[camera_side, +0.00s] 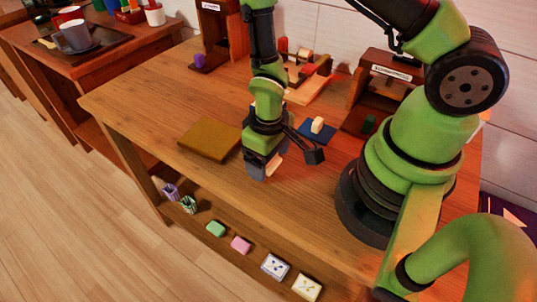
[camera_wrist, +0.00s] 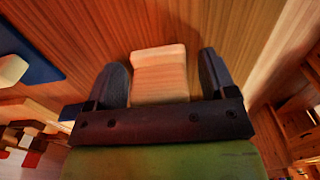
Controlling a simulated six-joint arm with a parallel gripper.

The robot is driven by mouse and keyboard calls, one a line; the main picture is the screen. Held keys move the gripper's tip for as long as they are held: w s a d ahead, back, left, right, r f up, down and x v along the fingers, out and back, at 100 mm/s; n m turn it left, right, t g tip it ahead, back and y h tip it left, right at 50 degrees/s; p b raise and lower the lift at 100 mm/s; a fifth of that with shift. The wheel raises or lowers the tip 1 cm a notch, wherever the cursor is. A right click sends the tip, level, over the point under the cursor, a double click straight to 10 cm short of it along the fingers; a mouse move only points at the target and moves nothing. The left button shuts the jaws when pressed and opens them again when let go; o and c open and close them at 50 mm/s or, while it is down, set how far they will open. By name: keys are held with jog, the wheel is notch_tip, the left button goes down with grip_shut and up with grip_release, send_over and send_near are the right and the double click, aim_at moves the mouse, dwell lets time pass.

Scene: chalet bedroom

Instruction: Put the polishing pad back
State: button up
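My gripper (camera_side: 285,165) is low over the front middle of the wooden table, its two fingers spread apart. A pale cream block (camera_wrist: 160,72) is between the dark fingers in the wrist view; a gap shows on its right side, and its lower end is hidden by my gripper. It also shows, partly covered, in the side view (camera_side: 273,163). I cannot tell for certain whether it is the polishing pad. Another pale block (camera_side: 317,125) is on a dark blue mat (camera_side: 304,132) behind my gripper; the mat also shows in the wrist view (camera_wrist: 35,50).
A flat olive-brown board (camera_side: 210,139) lies left of my gripper. Wooden stands (camera_side: 220,40) (camera_side: 384,84) and a wooden rack (camera_side: 308,88) stand at the back. A lower shelf holds cups, a green block (camera_side: 216,229) and a pink block (camera_side: 240,244). The table's left end is clear.

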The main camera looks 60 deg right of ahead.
notch_tip(320, 180, up, 13)
notch_tip(320, 180, up, 10)
jog(key=m+t+y, duration=0.1)
jog(key=m+t, duration=0.1)
jog(key=t, duration=0.1)
send_over(278, 162)
jog(key=s+r+m+t+y, duration=0.1)
jog(key=s+r+m+t, duration=0.1)
jog(key=s+r+t, duration=0.2)
jog(key=v, duration=0.4)
jog(key=shift+s+a+r, duration=0.2)
jog(key=shift+a+r, duration=0.15)
jog(key=shift+r, duration=0.1)
